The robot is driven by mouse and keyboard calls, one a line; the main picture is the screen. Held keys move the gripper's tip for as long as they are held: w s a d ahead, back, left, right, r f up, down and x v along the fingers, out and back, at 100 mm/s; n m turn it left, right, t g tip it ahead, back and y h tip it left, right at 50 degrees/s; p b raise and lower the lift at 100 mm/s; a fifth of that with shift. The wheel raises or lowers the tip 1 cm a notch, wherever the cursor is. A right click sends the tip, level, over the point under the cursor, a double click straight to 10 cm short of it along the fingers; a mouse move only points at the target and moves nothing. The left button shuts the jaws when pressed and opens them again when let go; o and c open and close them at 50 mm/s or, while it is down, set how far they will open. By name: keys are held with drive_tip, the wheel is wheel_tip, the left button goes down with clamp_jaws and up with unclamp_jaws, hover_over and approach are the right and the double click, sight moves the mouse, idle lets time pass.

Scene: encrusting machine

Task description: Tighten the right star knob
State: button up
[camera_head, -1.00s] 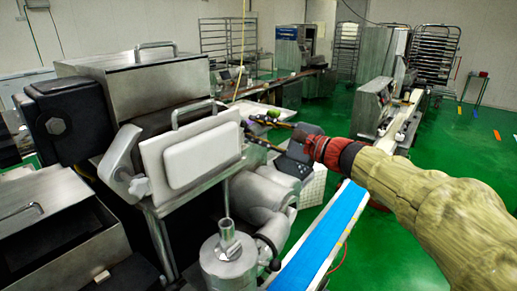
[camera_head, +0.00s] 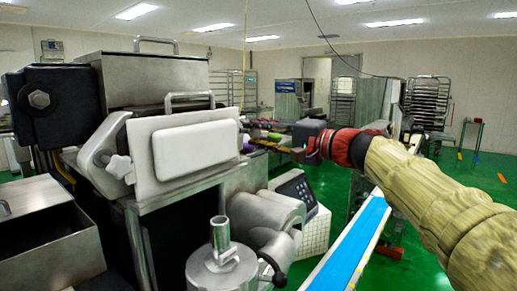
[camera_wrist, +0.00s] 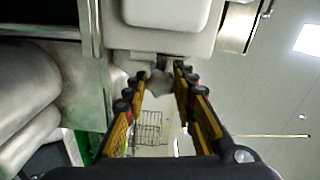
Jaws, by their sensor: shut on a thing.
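The right star knob (camera_wrist: 160,84) is grey and sits between my fingertips in the wrist view, at the edge of the machine's pale housing. My gripper (camera_wrist: 164,74) is shut on it, one finger on each side. In the head view my gripper (camera_head: 246,132) reaches in from the right to the far side of the white front plate (camera_head: 141,168). The right knob is hidden there. The left star knob (camera_head: 120,166) is pale and shows at the plate's left edge, with nothing touching it.
The steel machine hopper (camera_head: 155,82) stands behind the plate. A metal cylinder with an upright post (camera_head: 219,232) is in front below. A blue conveyor belt (camera_head: 350,240) runs beneath my arm. Green floor is open at the right.

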drive_tip(key=shift+f+n+b, duration=0.1)
drive_tip(key=shift+n+b, duration=0.4)
drive_tip(key=o, duration=1.2)
drive_tip(key=v, duration=1.2)
